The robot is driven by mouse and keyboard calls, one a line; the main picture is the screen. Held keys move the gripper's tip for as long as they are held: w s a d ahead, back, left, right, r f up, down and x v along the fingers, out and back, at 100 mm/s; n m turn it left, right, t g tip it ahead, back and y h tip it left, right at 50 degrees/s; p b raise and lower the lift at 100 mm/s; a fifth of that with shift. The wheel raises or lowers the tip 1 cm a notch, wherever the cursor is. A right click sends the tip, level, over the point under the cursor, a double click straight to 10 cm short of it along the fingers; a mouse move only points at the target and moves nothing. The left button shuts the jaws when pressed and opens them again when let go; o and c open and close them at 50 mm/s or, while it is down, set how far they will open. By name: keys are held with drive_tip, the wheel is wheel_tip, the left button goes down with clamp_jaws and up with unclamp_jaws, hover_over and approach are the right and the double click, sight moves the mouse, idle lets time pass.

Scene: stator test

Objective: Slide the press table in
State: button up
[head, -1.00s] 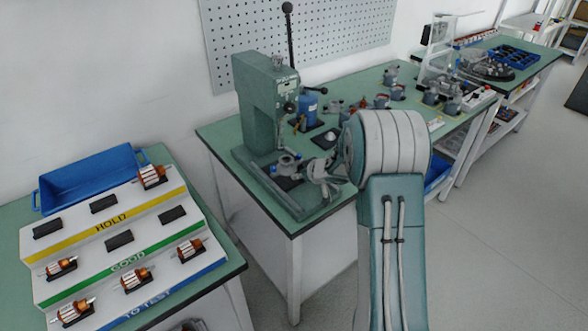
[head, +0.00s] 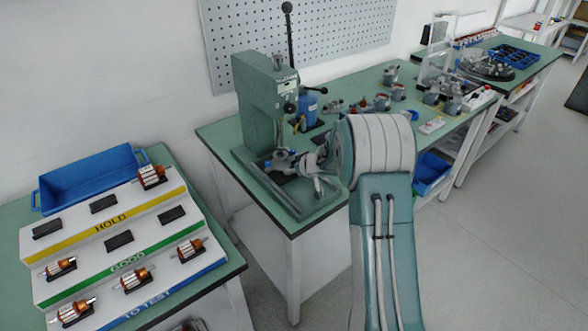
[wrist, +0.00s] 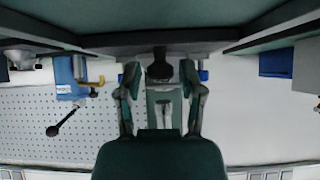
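The green arbor press (head: 262,105) stands on the near end of the long bench, with its black lever (head: 289,35) upright. A grey stator part with blue bits (head: 283,160) sits low at the press, below its ram, on the press table (head: 297,180), which is largely hidden by my gripper. My gripper (head: 313,170) is at the front right of the press, close to the stator part; contact cannot be told. In the wrist view my gripper (wrist: 159,75) has its two fingers apart, with the press column (wrist: 163,103) between them in the background and nothing clearly held.
A blue bottle-like device (head: 308,105) stands behind the press. Several grey parts (head: 382,101) lie along the bench to the right. At left, a stepped rack (head: 120,240) holds copper rotors beside a blue bin (head: 90,178). A pegboard (head: 340,35) hangs behind.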

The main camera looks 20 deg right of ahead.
idle(0.3)
drive_tip(key=shift+v, duration=3.05)
drive_tip(key=s+r+m+t+h, duration=0.1)
drive_tip(key=s+r+m+h, duration=0.15)
drive_tip(key=s+r, duration=0.5)
drive_tip(key=s+r+m+h, duration=0.1)
drive_tip(key=s+r+h, duration=0.3)
drive_tip(key=r, duration=0.7)
drive_tip(key=s+a+g+y, duration=0.1)
drive_tip(key=s+a, duration=0.4)
drive_tip(key=s, duration=0.8)
drive_tip(key=s+a+f+g+y, duration=0.1)
drive_tip(key=s+a, duration=0.4)
drive_tip(key=s, duration=0.9)
drive_tip(key=g+y, duration=0.1)
drive_tip(key=g, duration=0.1)
drive_tip(key=shift+g, duration=0.4)
